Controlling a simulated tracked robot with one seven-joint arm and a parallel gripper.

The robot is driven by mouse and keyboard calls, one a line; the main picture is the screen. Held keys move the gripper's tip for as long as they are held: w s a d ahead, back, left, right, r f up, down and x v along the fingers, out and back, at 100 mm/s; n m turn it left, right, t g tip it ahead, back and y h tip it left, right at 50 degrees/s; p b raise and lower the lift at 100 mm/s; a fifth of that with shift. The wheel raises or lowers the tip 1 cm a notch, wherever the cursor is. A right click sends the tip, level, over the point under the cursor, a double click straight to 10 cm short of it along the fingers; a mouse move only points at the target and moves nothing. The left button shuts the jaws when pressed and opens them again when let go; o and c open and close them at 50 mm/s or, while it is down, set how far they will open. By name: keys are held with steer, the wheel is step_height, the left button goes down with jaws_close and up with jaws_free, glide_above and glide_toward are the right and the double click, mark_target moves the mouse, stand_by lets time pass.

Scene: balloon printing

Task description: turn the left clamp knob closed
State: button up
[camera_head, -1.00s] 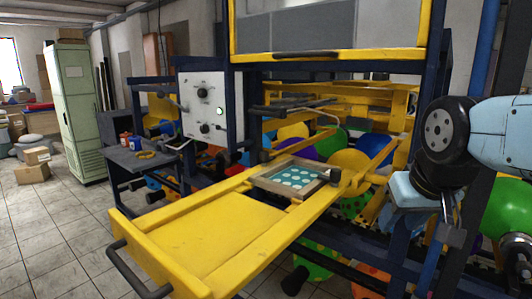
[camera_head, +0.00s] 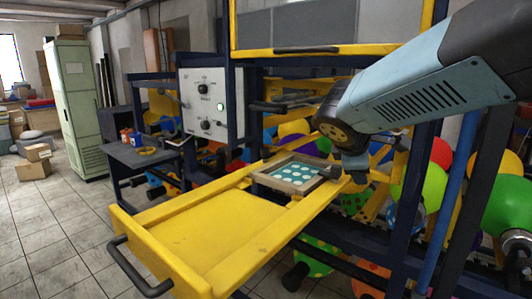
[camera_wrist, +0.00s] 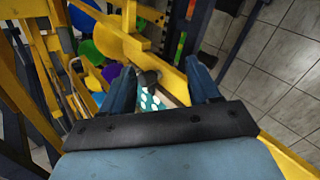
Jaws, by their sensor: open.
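The left clamp knob (camera_head: 265,153) is a black knob at the left of the framed print plate (camera_head: 297,176). A second black clamp knob (camera_head: 334,172) sits at the plate's right end. My gripper (camera_head: 356,174) points down close to the right-hand knob, apart from the left one. In the wrist view my gripper (camera_wrist: 160,68) is open, with its two blue fingers spread and nothing held. A dark knob (camera_wrist: 150,77) shows between the fingers, with part of the teal dotted plate (camera_wrist: 150,98) below it; I cannot tell which knob it is.
The yellow slide table (camera_head: 205,225) with a black handle (camera_head: 135,268) reaches toward the front. A white control panel (camera_head: 203,104) stands behind at left. Yellow beams and colored balloons (camera_head: 433,190) lie behind and beside the table. Tiled floor is free at left.

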steer(key=w+a+n+t, duration=0.3)
steer(key=w+a+n, duration=0.6)
steer(key=w+n, duration=0.1)
steer(key=n+t+y, duration=0.3)
steer(key=n+y, duration=0.1)
steer(key=n, duration=0.6)
glide_toward(264, 151)
steer(key=v, duration=0.3)
steer(key=shift+s+d+r, duration=0.2)
steer(key=shift+d, duration=0.05)
steer(key=shift+w+n, duration=0.2)
steer(key=shift+n, duration=0.1)
steer(key=x, duration=1.3)
steer(key=shift+w+a+f, duration=0.1)
steer(key=shift+a+f, duration=0.05)
steer(key=shift+f, duration=0.15)
steer(key=shift+c, duration=0.4)
steer(key=c, duration=0.9)
